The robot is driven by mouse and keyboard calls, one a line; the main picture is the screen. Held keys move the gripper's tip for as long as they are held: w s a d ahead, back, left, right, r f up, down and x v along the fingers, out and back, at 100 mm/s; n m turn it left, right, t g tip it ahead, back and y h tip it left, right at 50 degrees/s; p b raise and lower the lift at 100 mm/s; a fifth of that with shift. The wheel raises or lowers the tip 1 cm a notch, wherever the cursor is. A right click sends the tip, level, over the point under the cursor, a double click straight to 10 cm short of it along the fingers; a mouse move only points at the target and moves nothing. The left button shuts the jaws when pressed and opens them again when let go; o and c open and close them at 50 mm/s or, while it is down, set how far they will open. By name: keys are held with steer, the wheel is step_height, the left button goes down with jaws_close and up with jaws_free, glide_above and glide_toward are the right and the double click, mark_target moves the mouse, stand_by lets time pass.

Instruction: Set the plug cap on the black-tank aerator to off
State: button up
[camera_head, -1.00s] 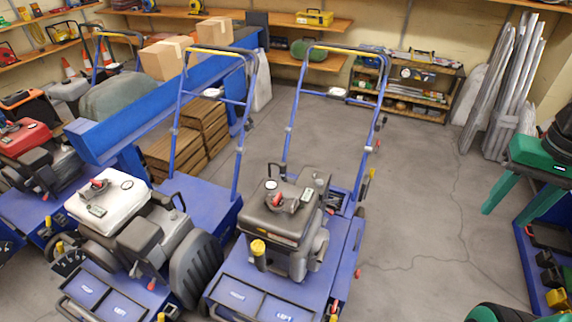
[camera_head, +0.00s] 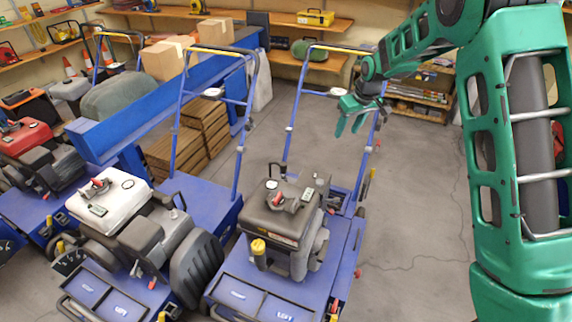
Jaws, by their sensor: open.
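The black-tank aerator (camera_head: 284,208) is the rightmost of the blue machines, with a dark grey-black tank on top of its engine. A red part sits on a grey fitting on the tank top, and a yellow-topped part (camera_head: 258,247) stands at the engine's near left corner. I cannot make out which part is the plug cap. My gripper (camera_head: 347,132) is green, open and empty. In the picture it overlaps the right side of this aerator's blue handle (camera_head: 298,95), above and behind the tank. It is well apart from the engine.
A white-tank aerator (camera_head: 108,196) stands close on the left, and a red-tank one (camera_head: 26,137) further left. A blue beam (camera_head: 150,105) and wooden crates (camera_head: 180,145) lie behind. Shelves (camera_head: 420,105) stand at the back wall. The grey floor right of the black-tank aerator is clear.

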steer(key=w+a+f+n, duration=0.25)
steer(key=a+f, duration=0.35)
steer(key=a, duration=0.3)
steer(key=n+y, duration=0.2)
glide_toward(285, 163)
steer(key=x, duration=0.9)
steer(key=shift+s+a, duration=0.2)
steer(key=shift+r, duration=0.1)
jaws_close()
steer(key=shift+d, duration=0.25)
steer(key=shift+h, duration=0.3)
